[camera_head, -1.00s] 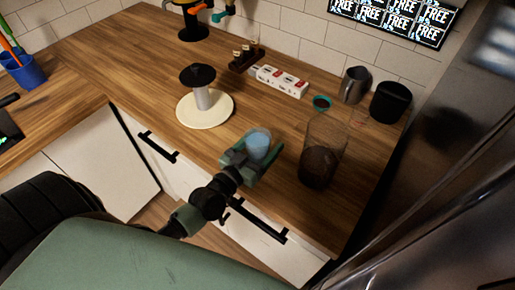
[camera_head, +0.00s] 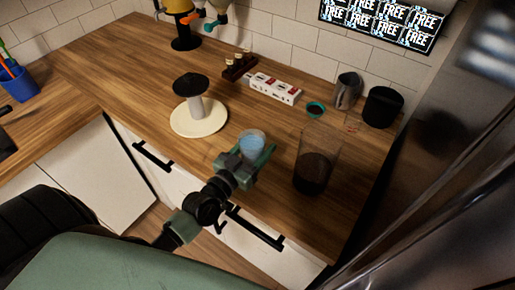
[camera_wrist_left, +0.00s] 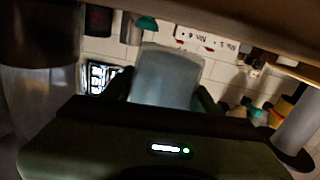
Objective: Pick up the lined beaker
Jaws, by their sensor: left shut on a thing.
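A small translucent beaker (camera_head: 252,141) with a pale blue look is in my left gripper (camera_head: 245,158), near the counter's front edge in the head view. I cannot make out lines on it. The fingers are shut on its sides, and it looks roughly upright. In the wrist view, the beaker (camera_wrist_left: 165,78) is between the dark fingers (camera_wrist_left: 163,96), and the picture is upside down. The fingers hide its lower part in the head view, so I cannot tell its exact height over the counter. My right gripper is not in view.
A tall clear container with dark contents (camera_head: 312,172) stands close right of the gripper. A round cream plate (camera_head: 190,127) with a dark-topped grey post is at left. A white box (camera_head: 275,88), metal pitcher (camera_head: 348,91), black canister (camera_head: 383,106) and small red-marked glass (camera_head: 353,123) stand behind.

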